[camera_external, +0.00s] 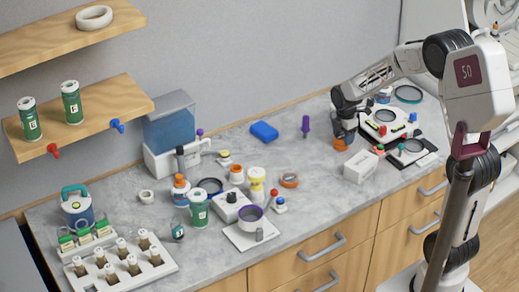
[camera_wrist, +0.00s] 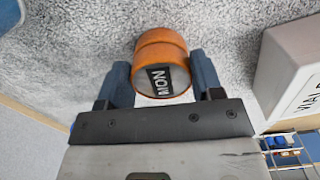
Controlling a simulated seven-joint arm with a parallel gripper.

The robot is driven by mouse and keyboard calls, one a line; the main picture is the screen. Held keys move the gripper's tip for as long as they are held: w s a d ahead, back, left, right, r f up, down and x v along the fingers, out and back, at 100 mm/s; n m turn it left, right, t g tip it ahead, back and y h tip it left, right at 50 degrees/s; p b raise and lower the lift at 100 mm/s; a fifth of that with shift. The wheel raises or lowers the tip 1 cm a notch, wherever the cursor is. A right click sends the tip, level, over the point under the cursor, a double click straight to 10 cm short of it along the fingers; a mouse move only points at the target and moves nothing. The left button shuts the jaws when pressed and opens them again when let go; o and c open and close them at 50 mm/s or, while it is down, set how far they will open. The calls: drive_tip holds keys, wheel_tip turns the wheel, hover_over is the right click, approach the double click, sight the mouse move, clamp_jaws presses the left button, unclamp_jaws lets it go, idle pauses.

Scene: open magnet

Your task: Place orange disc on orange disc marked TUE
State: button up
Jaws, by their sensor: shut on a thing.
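My gripper (camera_external: 344,128) is low over the right part of the counter, pointing down. In the wrist view my gripper (camera_wrist: 160,72) has its two blue fingers on either side of an orange disc (camera_wrist: 176,47) with a dark label reading MON on its grey face, and is shut on it. A second orange rounded part (camera_wrist: 158,36) shows directly behind this disc, in line with it; any marking on it is hidden. In the external view orange (camera_external: 340,144) shows just under the fingers, at counter level. No TUE label is readable.
A white box (camera_external: 360,166) stands close beside the gripper. Another orange disc-like piece (camera_external: 289,180) lies on the counter to the left. A purple-handled tool (camera_external: 306,126) and a blue block (camera_external: 264,131) are behind. A white tray with a ring (camera_external: 388,122) is to the right.

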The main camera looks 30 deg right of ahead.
sight(343, 135)
drive_tip(key=shift+f, duration=0.15)
drive_tip(key=o, duration=0.9)
drive_tip(key=shift+o, duration=0.2)
wheel_tip(343, 135, up, 12)
drive_tip(key=shift+r, duration=0.2)
idle(0.6)
